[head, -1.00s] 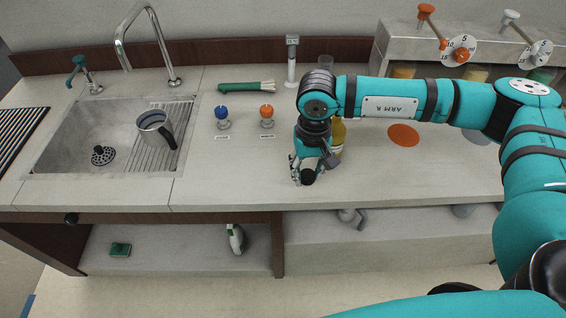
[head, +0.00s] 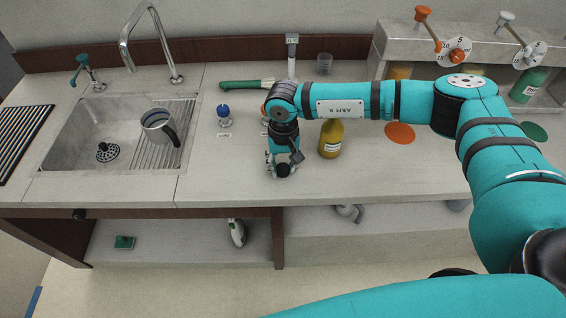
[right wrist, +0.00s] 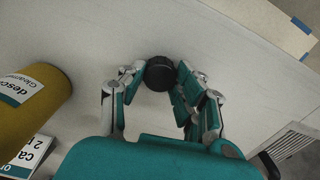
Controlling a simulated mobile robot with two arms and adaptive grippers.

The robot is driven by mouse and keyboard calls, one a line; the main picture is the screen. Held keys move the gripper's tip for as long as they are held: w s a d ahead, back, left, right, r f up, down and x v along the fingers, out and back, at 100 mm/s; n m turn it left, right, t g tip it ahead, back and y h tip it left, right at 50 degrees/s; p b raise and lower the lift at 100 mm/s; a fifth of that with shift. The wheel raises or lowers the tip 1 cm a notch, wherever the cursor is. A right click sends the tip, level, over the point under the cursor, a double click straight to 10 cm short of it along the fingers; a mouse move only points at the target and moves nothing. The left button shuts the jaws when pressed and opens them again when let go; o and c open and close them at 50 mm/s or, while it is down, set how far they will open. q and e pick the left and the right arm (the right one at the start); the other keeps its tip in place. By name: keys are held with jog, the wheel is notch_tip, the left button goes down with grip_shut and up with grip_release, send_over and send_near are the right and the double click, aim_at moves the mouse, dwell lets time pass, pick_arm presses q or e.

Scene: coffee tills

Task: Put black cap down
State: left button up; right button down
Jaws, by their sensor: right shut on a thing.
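The black cap (right wrist: 159,73) is a small round black piece between the fingertips of my right gripper (right wrist: 152,76) in the right wrist view. In the head view the right gripper (head: 282,168) is low over the front part of the counter, with the cap (head: 283,170) dark at its fingertips. I cannot tell whether the cap touches the counter. A yellow-brown bottle (head: 331,139) stands upright on the counter just right of the gripper. My left gripper is not in view.
A sink (head: 75,140) with a metal pitcher (head: 158,126) is at the left. A blue-topped piece (head: 224,114) and a green-handled brush (head: 245,84) are behind the gripper. An orange disc (head: 400,133) lies right of the bottle. The counter left of the gripper is clear.

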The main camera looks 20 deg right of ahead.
aim_at(283, 168)
jog(key=shift+f, duration=0.2)
jog(key=c, duration=0.9)
grip_release()
jog(key=shift+r, duration=0.1)
jog(key=shift+c, duration=0.2)
jog(key=shift+r, duration=0.1)
jog(key=shift+r, duration=0.2)
notch_tip(283, 168, up, 12)
jog(key=b, duration=0.3)
jog(key=shift+f, duration=0.15)
